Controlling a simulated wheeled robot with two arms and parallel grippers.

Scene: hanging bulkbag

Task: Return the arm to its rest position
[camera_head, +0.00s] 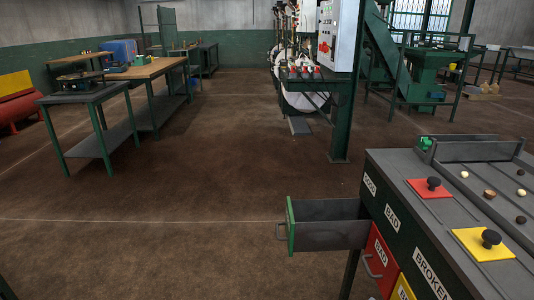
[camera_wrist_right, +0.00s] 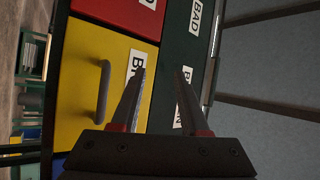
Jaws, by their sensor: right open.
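My right gripper (camera_wrist_right: 159,95) shows in the right wrist view with its two fingers apart and nothing between them. It is in front of the sorting bench's drawer fronts, over a yellow drawer (camera_wrist_right: 85,75) with a dark handle. A red drawer (camera_wrist_right: 125,12) labelled BAD is beside the yellow one. I cannot tell whether the fingers touch the bench. Neither gripper shows in the head view. My left gripper is not in any view.
An open drawer (camera_head: 330,232) with a green front juts out to the left. Work tables (camera_head: 95,97) stand at the back left. The middle floor (camera_head: 190,190) is clear.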

